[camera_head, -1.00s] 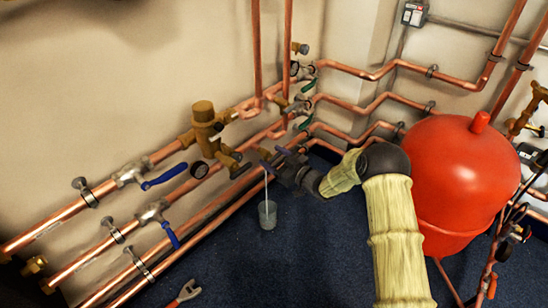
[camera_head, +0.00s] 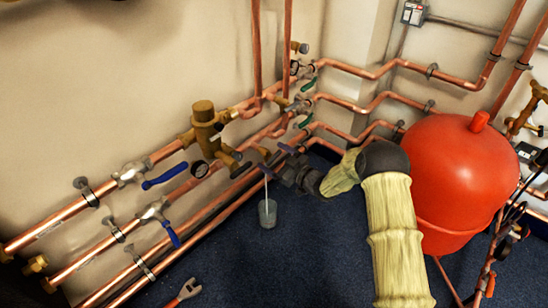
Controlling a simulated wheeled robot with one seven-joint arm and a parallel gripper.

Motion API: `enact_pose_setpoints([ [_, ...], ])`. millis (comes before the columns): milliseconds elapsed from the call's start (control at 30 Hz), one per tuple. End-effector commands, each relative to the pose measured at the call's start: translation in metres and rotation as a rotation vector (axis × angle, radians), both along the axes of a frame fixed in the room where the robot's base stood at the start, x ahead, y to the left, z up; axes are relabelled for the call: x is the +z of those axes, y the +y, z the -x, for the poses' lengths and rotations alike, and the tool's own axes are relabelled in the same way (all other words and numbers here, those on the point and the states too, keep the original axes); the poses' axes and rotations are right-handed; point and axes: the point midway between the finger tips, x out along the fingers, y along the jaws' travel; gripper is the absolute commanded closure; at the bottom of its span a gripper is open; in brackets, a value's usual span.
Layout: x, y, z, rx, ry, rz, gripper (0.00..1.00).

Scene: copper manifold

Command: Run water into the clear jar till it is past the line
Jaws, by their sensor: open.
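The clear jar (camera_head: 267,214) stands upright on the dark blue floor, below the pipes. A thin pale stream of water (camera_head: 266,186) falls from the brass fitting area above into the jar. The jar looks partly filled, but its line and the exact level are too small to tell. My gripper (camera_head: 276,160) is open beside the brass fitting (camera_head: 232,158), above the jar and to its right. Its fingers are spread, with nothing seen between them. The outlet at the top of the stream is partly hidden near the fingers.
Copper pipes (camera_head: 75,210) run along the wall, with blue-lever valves (camera_head: 164,177). A red tank (camera_head: 455,180) stands to the right of my arm. A wrench (camera_head: 184,292) lies on the floor at the front. The floor around the jar is clear.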

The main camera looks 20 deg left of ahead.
Motion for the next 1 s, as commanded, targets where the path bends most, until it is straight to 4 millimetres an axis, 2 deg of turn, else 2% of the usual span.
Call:
enact_pose_setpoints([
  [167,0.004,-0.022,0.008,-0.004,0.005,0.001,0.15],
  [800,0.002,-0.138,0.057,-0.003,0.005,0.002,0.15],
  [1000,0.001,-0.156,0.064,-0.001,0.003,0.001,0.15],
])
